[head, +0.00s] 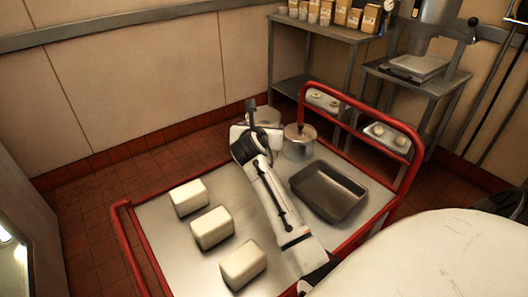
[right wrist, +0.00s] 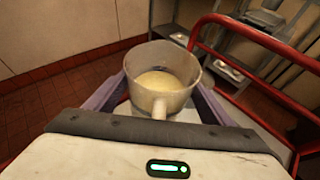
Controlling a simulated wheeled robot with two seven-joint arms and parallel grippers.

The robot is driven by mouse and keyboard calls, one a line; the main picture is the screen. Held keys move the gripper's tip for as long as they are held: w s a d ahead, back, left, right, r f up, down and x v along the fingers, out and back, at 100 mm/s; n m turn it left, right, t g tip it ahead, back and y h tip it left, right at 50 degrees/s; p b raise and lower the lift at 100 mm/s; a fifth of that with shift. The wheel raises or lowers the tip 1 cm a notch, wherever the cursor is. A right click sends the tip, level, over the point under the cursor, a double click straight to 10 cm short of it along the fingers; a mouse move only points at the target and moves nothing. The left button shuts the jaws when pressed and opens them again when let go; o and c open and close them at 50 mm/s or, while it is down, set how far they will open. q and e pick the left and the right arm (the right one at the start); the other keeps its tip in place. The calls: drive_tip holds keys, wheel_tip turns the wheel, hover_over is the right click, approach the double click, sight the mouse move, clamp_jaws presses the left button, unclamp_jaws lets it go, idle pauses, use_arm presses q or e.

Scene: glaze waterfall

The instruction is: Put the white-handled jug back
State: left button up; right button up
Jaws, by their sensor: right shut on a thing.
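The white-handled jug (right wrist: 160,88) is a round grey vessel with pale contents, seen from above in the right wrist view. Its white handle (right wrist: 159,108) points toward my wrist. My right gripper (right wrist: 158,92) is shut on the jug, with one finger on each side of it. I cannot tell whether the jug touches the cart. My left gripper is not in view.
An empty dark tray (head: 328,190) and three cream blocks (head: 212,228) are on the cart. A red rail (head: 350,97) rises at the cart's right end. Shelves (head: 325,30) with containers stand behind.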

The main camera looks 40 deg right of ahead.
wheel_tip(320, 180, down, 5)
drive_tip(key=shift+d+f+b, duration=0.15)
drive_tip(key=shift+b, duration=0.4)
drive_tip(key=shift+f+b, duration=0.65)
drive_tip(key=shift+f, duration=1.65)
drive_tip(key=o, duration=2.1)
drive_tip(key=shift+f, duration=0.25)
